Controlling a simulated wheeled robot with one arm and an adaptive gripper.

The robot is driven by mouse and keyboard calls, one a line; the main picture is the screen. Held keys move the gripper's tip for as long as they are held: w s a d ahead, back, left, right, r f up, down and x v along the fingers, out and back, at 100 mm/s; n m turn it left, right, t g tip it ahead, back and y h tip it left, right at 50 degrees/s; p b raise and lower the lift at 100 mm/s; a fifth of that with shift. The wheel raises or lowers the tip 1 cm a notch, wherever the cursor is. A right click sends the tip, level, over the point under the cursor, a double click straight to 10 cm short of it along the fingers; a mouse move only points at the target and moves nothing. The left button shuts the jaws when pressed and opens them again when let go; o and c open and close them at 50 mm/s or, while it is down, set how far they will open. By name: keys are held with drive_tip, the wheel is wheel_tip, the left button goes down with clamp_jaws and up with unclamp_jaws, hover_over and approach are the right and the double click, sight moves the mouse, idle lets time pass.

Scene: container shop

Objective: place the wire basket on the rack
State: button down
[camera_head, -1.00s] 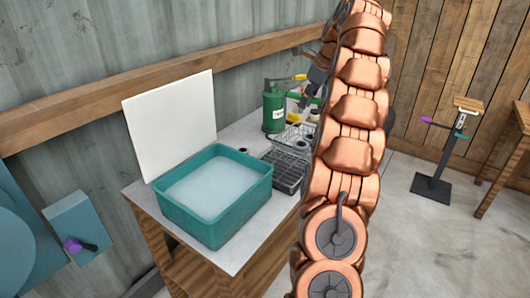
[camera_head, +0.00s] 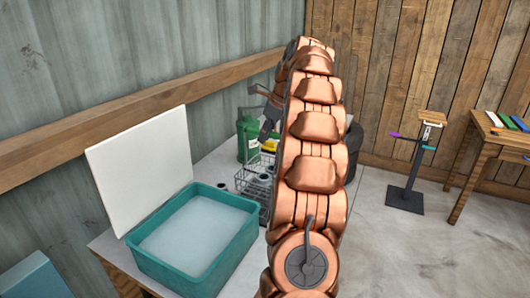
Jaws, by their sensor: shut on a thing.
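The wire basket (camera_head: 247,180) is a small grey wire frame with dark and pale round items showing in it, above the right rear end of the worktop, behind the teal tub. My gripper (camera_head: 263,143) is dark and points down just above the basket. It is shut on the basket's upper part, though the exact grip is small and partly hidden by my copper arm. The rack is not clearly visible: the basket, the tub and my arm cover that part of the worktop.
The teal tub (camera_head: 246,213) of pale liquid stands on the worktop (camera_head: 103,244), with a white board (camera_head: 140,165) behind it. A green can (camera_head: 241,139) stands behind the basket. A stand (camera_head: 407,194) and a wooden table (camera_head: 480,150) are at right, with clear floor before them.

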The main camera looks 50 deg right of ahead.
drive_tip(key=shift+f+p, duration=0.45)
drive_tip(key=shift+f, duration=2.4)
drive_tip(key=c, duration=1.1)
unclamp_jaws()
drive_tip(key=shift+f, duration=0.15)
drive_tip(key=shift+b+v, duration=0.95)
drive_tip(key=shift+v, duration=5.05)
drive_tip(key=shift+s, duration=0.1)
